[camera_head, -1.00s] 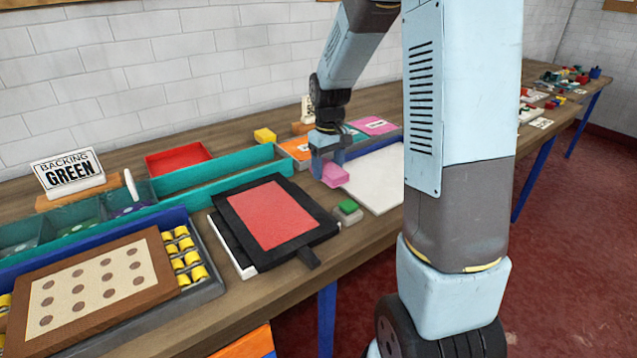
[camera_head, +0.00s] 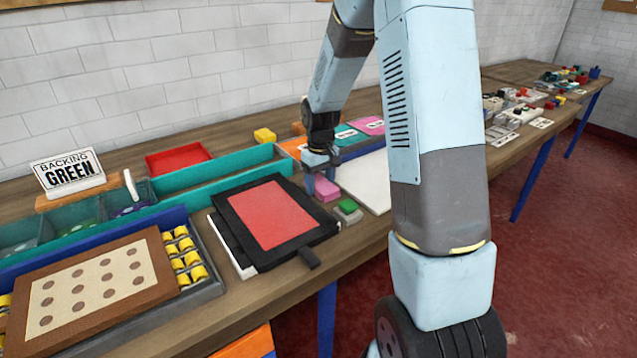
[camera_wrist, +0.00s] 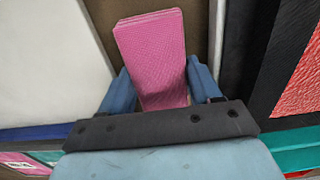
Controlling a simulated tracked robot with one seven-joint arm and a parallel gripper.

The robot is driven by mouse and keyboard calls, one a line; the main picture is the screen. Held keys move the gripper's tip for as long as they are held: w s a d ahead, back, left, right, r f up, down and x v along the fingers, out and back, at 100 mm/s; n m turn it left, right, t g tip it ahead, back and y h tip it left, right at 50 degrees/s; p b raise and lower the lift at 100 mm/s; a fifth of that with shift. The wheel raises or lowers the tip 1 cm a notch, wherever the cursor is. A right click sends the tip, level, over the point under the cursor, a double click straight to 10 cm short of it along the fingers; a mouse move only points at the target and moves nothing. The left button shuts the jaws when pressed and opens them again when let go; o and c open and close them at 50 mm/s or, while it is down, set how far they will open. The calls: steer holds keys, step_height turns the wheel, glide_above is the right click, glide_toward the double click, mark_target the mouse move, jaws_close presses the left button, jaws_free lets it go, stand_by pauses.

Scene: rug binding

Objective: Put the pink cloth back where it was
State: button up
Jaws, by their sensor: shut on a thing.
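The pink cloth (camera_head: 326,189) is a small folded block, low over or on the wooden table between the black-framed red panel and the white board; I cannot tell whether it touches the table. My gripper (camera_head: 319,183) points down at it and is shut on it. In the wrist view the pink cloth (camera_wrist: 152,58) sits between the two blue fingers of my gripper (camera_wrist: 160,88), with its far end sticking out beyond them.
The black-framed red panel (camera_head: 268,216) lies close on the left. A green-topped block (camera_head: 347,208) is just in front of the cloth. The white board (camera_head: 366,181) lies to the right. A teal tray (camera_head: 225,180) and red tray (camera_head: 178,157) stand behind left.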

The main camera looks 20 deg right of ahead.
mark_target(320, 183)
steer(key=o, duration=1.2)
steer(key=shift+f, duration=0.1)
steer(key=s+r+t, duration=0.1)
steer(key=s+r, duration=0.2)
steer(key=r, duration=0.6)
steer(key=s+r, duration=0.3)
steer(key=r, duration=0.6)
steer(key=s+r+m+t, duration=0.1)
steer(key=s+r, duration=0.3)
steer(key=s, duration=0.7)
steer(key=s+r+m+t, duration=0.2)
steer(key=s+r+t, duration=0.1)
steer(key=s, duration=0.8)
steer(key=shift+s+r+m+t, duration=0.3)
steer(key=shift+s+r, duration=0.05)
steer(key=shift+r, duration=0.35)
